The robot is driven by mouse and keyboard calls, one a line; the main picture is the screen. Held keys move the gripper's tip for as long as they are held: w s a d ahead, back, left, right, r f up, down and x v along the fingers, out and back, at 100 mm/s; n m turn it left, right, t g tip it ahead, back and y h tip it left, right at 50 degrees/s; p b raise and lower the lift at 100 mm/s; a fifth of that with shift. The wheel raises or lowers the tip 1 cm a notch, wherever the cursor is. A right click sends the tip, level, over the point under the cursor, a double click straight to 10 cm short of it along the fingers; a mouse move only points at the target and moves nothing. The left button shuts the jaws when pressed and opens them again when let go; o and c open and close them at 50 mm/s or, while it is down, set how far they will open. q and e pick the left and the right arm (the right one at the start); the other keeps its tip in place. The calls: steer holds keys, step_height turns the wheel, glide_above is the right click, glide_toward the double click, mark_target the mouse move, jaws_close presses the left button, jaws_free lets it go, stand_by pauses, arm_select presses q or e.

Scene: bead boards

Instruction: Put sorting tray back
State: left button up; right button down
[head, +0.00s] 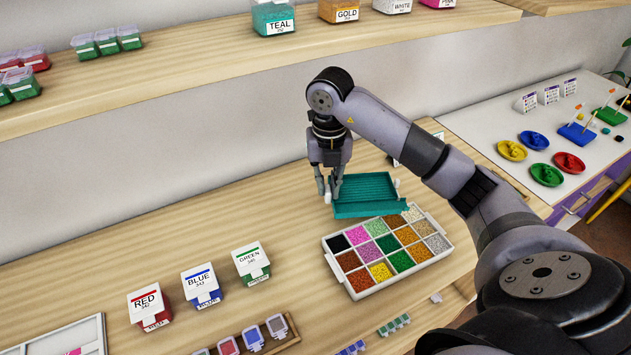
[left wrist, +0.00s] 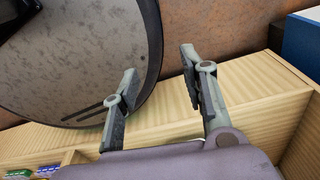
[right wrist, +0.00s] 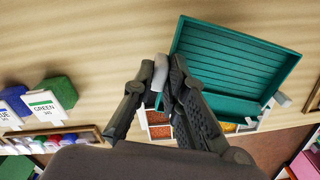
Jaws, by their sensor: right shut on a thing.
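The sorting tray (head: 364,186) is teal with a ridged floor; it shows in the head view just behind the white compartment box, and large in the right wrist view (right wrist: 235,62). A pale handle sticks out at each of its ends. My right gripper (head: 329,194) is shut on the tray's left handle, between the fingers in the right wrist view (right wrist: 162,85). The tray's front edge overlaps the back of the box in the picture; I cannot tell whether they touch. My left gripper (left wrist: 158,62) has its fingers apart with nothing between them, and is out of the head view.
A white box of coloured beads (head: 345,277) stands on the wooden counter. Red (head: 150,306), blue (head: 201,286) and green (head: 251,263) labelled containers stand to its left. A shelf (head: 190,80) runs above. The counter left of the tray is clear.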

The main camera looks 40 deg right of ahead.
steer(key=w, duration=0.2)
steer(key=w+f+p, duration=0.1)
steer(key=w, duration=0.1)
steer(key=w+f+p, duration=0.1)
steer(key=shift+w+d+f, duration=0.15)
steer(key=shift+w+d, duration=0.1)
steer(key=shift+w, duration=0.15)
steer(key=shift+s+f, duration=0.1)
steer(key=shift+f, duration=0.55)
step_height(320, 180, down, 2)
steer(key=shift+f+p, duration=0.25)
steer(key=shift+p, duration=0.45)
steer(key=shift+f+p, duration=0.2)
steer(key=shift+p, duration=0.15)
steer(key=shift+w+f, duration=0.25)
arm_select(q)
steer(key=r, duration=0.3)
steer(key=w+r, duration=0.1)
steer(key=shift+d+r, duration=0.25)
steer(key=shift+d, duration=0.05)
